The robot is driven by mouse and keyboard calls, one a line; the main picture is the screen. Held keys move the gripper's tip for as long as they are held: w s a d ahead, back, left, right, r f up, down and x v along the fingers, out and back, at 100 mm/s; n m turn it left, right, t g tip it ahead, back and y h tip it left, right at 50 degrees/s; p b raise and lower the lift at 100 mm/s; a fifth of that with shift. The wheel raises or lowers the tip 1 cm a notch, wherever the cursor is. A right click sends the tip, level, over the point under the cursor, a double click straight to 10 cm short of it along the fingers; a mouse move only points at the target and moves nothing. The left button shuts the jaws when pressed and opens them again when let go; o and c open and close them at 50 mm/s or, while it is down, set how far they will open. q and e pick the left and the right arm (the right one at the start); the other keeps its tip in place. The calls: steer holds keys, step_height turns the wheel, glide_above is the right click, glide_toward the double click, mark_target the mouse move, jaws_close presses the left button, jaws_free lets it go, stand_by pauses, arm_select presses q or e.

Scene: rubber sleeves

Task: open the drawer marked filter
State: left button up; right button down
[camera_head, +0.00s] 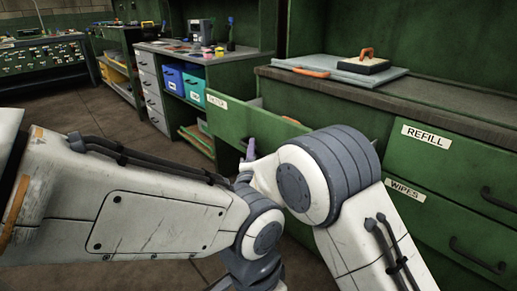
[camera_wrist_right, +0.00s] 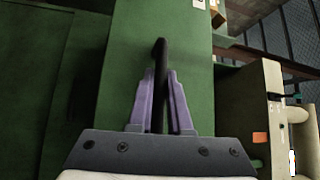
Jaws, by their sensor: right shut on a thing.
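A green drawer (camera_head: 238,122) stands pulled out from the cabinet in the head view, with its front turned left. A small white label (camera_head: 217,101) sits on its front; its word is too small to read surely. My right gripper (camera_head: 250,149) is at this drawer's front, mostly hidden behind my arm; a purple finger shows. In the right wrist view, the purple fingers (camera_wrist_right: 161,103) are closed around a dark bar handle (camera_wrist_right: 160,58) against the green drawer front (camera_wrist_right: 190,75). My left gripper is not in view.
Drawers labelled REFILL (camera_head: 425,136) and WIPES (camera_head: 404,189) are closed at the right. A grey board (camera_head: 328,68) with an orange-handled tool (camera_head: 363,62) lies on the worktop (camera_head: 300,78). Brown floor (camera_head: 85,115) is clear at left.

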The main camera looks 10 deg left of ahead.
steer(key=shift+a, duration=0.35)
steer(key=c, duration=0.8)
jaws_free()
steer(key=shift+c, duration=0.2)
steer(key=shift+d, duration=0.1)
